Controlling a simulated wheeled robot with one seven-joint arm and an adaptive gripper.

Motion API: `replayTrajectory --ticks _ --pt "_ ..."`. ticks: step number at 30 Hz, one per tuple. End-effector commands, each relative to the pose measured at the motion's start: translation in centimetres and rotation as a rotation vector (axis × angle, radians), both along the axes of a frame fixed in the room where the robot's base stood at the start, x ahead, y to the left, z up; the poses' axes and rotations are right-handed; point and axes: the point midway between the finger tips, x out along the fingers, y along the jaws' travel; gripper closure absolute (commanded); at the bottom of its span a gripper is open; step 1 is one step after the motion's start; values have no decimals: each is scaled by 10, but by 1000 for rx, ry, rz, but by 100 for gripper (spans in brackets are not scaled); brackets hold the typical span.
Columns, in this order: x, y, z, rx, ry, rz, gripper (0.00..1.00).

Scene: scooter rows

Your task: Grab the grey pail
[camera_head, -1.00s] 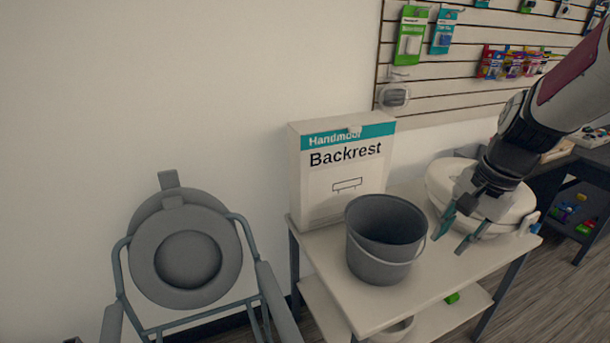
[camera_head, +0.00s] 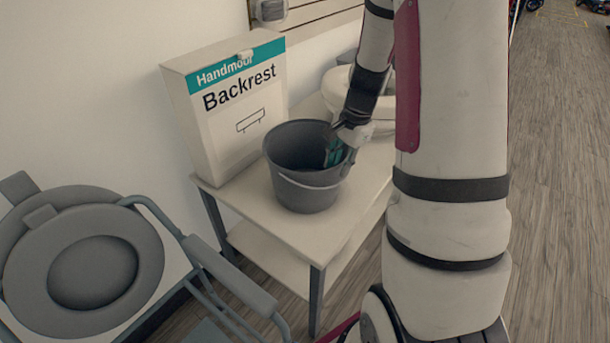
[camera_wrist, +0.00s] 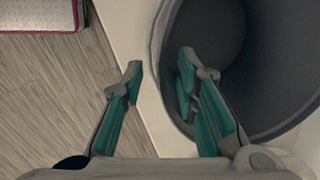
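The grey pail (camera_head: 307,192) stands upright on the white table, its pale wire handle hanging down the front. In the head view my gripper (camera_head: 338,150) is at the pail's right rim, partly hidden by the pail and my wrist. In the wrist view the pail (camera_wrist: 254,60) fills the right side, seen from above, and looks empty. My gripper (camera_wrist: 160,80) is open there, with the rim between its teal fingers: the right finger over the pail's inside, the left finger outside. I cannot tell whether either finger touches the wall.
A white Backrest box (camera_head: 232,110) stands behind and left of the pail on the table (camera_head: 262,215). A white round item (camera_head: 372,112) stands behind my gripper. A grey commode chair (camera_head: 85,260) is at the left. Wooden floor (camera_head: 555,180) at the right is open.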

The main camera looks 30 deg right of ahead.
Motion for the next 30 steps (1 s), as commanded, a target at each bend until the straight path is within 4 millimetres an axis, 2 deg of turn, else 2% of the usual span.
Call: replayTrajectory --ticks 3,9,18,27,28,30 --pt "2 1 -14 1 1 0 72" --pt "4 3 -26 0 0 0 72" --pt "10 10 -65 0 1 0 72" --pt "11 10 -69 -1 -1 1 72" --pt "11 10 -69 -1 -1 1 74" --pt "11 10 -69 -1 -1 1 90"
